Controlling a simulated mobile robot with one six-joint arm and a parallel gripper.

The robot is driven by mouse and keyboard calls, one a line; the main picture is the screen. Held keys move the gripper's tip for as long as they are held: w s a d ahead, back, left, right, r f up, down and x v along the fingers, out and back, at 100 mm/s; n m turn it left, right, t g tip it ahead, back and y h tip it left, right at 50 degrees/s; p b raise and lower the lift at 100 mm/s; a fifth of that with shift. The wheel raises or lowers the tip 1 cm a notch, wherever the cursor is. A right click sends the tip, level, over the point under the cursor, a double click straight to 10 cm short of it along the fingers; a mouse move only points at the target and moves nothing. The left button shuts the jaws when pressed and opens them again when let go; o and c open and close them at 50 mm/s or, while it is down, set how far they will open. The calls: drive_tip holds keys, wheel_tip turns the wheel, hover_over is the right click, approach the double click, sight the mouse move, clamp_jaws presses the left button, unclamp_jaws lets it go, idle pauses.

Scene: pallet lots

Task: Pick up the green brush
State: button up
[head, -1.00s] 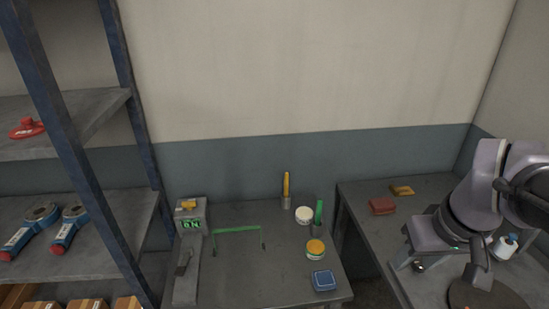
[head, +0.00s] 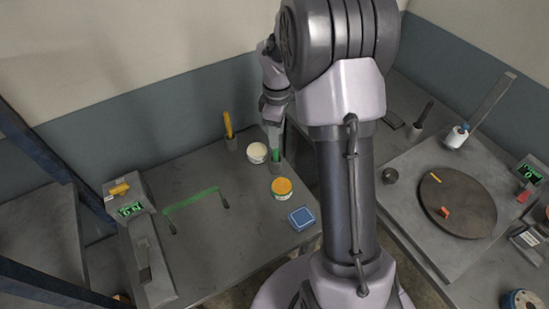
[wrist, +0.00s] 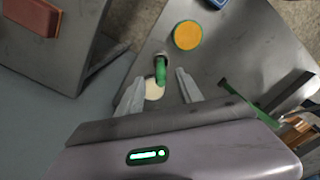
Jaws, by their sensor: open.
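The green brush (head: 276,154) stands upright in a small grey holder (head: 277,167) on the grey table. In the wrist view its green handle (wrist: 160,69) points up between the tips of my gripper (wrist: 159,77). The fingers are spread on both sides of it, with gaps. In the head view my gripper (head: 273,138) is right above the brush, pointing down, and hides its upper part. I cannot tell the exact height of the fingertips along the handle.
Near the brush stand a white-lidded tub (head: 257,151), an orange-lidded jar (head: 282,187) and a yellow-handled tool (head: 228,124) in its holder. A blue box (head: 301,218) lies in front. A green bar frame (head: 192,199) stands at left. The table between is clear.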

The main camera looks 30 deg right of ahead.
drive_tip(key=b, duration=0.3)
hover_over(276, 161)
drive_tip(key=f, duration=0.5)
drive_tip(key=shift+w+d+f, duration=0.15)
drive_tip(key=shift+w+f, duration=0.1)
drive_tip(key=shift+w, duration=0.15)
drive_tip(key=shift+r, duration=0.15)
clamp_jaws()
drive_tip(key=shift+r, duration=0.15)
